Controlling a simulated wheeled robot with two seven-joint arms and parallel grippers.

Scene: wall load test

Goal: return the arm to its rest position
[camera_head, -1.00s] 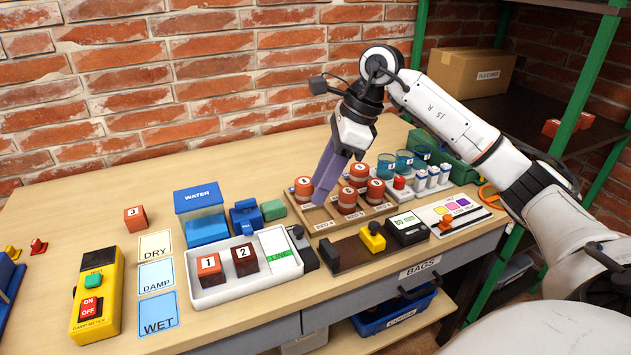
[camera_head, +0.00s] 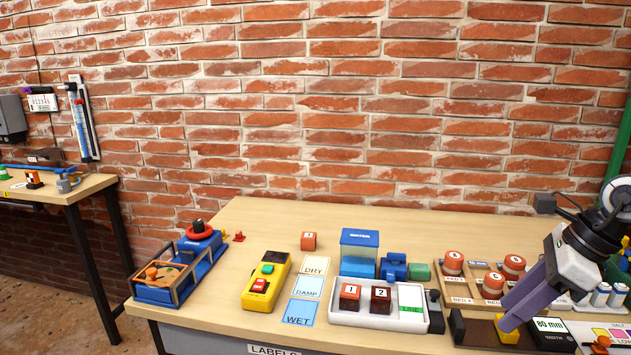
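My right gripper (camera_head: 508,318) is at the lower right, its arm coming in from the right edge. Its purple fingers point down and left over the front right of the workbench (camera_head: 270,215). The fingers overlap in this view, so I cannot tell whether there is a gap between them. The fingertips overlap a yellow block (camera_head: 506,334) on a dark fixture in the picture; contact cannot be told. No held object shows. My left gripper is not in view.
Close by are a wooden tray (camera_head: 467,287) with orange-capped jars, a gauge marked 80 mm (camera_head: 553,333) and a white tray (camera_head: 378,319) with bricks 1 and 2. A yellow damp meter (camera_head: 266,282) stands further left. The bench's back strip is clear.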

